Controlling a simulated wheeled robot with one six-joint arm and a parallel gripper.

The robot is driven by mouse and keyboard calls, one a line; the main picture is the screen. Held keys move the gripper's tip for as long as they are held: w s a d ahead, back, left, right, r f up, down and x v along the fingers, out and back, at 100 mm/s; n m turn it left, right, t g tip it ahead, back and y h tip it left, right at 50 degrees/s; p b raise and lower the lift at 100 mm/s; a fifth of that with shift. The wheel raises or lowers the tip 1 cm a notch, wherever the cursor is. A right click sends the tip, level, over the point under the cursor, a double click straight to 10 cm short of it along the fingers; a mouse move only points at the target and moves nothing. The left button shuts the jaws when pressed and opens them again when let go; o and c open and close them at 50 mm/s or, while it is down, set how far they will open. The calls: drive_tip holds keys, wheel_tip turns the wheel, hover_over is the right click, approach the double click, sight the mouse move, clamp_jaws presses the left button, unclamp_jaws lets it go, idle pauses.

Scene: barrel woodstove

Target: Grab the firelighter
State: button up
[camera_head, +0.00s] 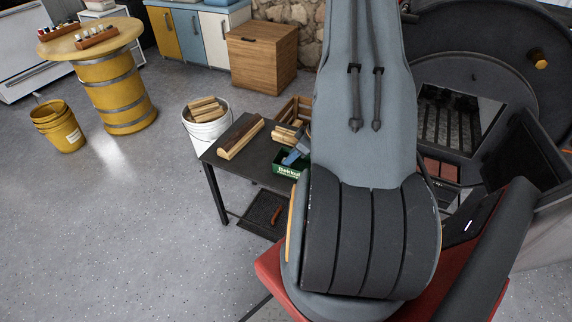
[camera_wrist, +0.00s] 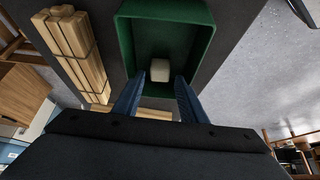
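The firelighter (camera_wrist: 160,70) is a small off-white block inside a green box (camera_wrist: 205,45) in the wrist view. Another pale piece (camera_wrist: 155,113) shows lower down between the fingers, partly hidden. My gripper (camera_wrist: 161,80) is open, its two blue fingers pointing into the box. The fingertips are apart, near the left and right sides of the block; I cannot tell whether they touch it. In the head view the green box (camera_head: 288,170) stands on the dark table (camera_head: 262,158), with my gripper (camera_head: 295,155) over it. The firelighter is hidden there.
Split wood (camera_head: 241,138) lies on the table left of the box. A wooden crate (camera_head: 297,108) with wood is behind it. A white bucket of wood (camera_head: 206,128) stands left of the table. The stove (camera_head: 462,118) is to the right.

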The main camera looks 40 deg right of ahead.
drive_tip(key=shift+x, duration=1.2)
drive_tip(key=c, duration=0.9)
drive_tip(key=shift+o, duration=0.2)
drive_tip(key=shift+r, duration=0.1)
